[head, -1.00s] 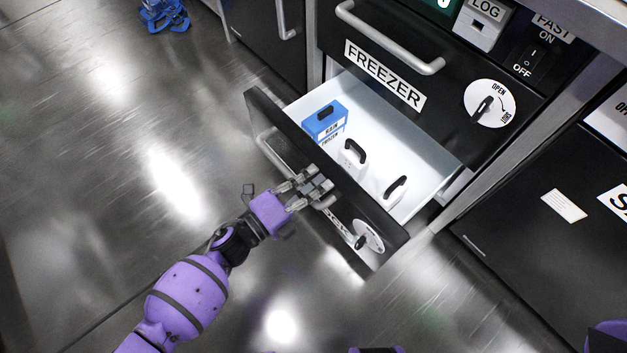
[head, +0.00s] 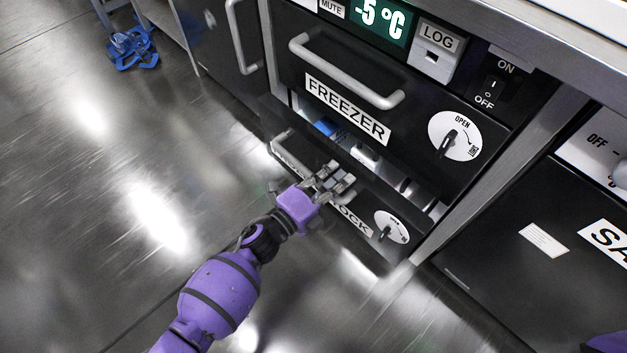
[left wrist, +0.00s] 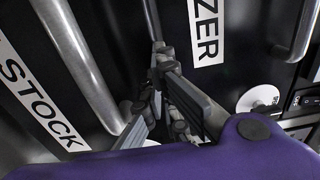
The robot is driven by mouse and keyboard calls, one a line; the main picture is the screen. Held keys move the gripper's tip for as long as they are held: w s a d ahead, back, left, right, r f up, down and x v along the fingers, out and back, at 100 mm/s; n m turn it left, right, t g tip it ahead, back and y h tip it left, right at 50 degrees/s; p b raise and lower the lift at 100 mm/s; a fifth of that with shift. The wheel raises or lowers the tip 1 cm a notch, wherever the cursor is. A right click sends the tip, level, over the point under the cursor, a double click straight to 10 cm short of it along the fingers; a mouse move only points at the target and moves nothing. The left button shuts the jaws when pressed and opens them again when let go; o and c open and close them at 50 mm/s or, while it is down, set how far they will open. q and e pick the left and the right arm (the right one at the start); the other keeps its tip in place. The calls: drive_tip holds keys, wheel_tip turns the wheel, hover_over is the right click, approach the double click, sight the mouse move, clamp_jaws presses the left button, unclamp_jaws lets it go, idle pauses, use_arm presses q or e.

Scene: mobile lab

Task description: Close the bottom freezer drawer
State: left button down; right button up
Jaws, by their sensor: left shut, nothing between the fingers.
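The bottom freezer drawer (head: 352,219) has a black front with a STOCK label, a bar handle and a round white dial. It stands slightly open; a narrow gap along its top shows part of a blue box (head: 325,127) and white items inside. My left gripper (head: 336,182) is shut and empty at the upper edge of the drawer front. I cannot tell whether it touches. In the left wrist view the shut fingers (left wrist: 172,108) lie between the drawer's STOCK label (left wrist: 40,100) and the FREEZER label (left wrist: 205,35). My right gripper is not in view.
The upper FREEZER drawer (head: 330,75) is shut, with a bar handle and a dial pointing near OPEN. A black cabinet (head: 500,240) stands at the right. Blue objects (head: 131,48) lie far back left. The floor at left is clear.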

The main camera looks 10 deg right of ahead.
sight(350, 165)
use_arm(q)
drive_tip(key=shift+b+x, duration=0.55)
drive_tip(key=shift+x, duration=1.75)
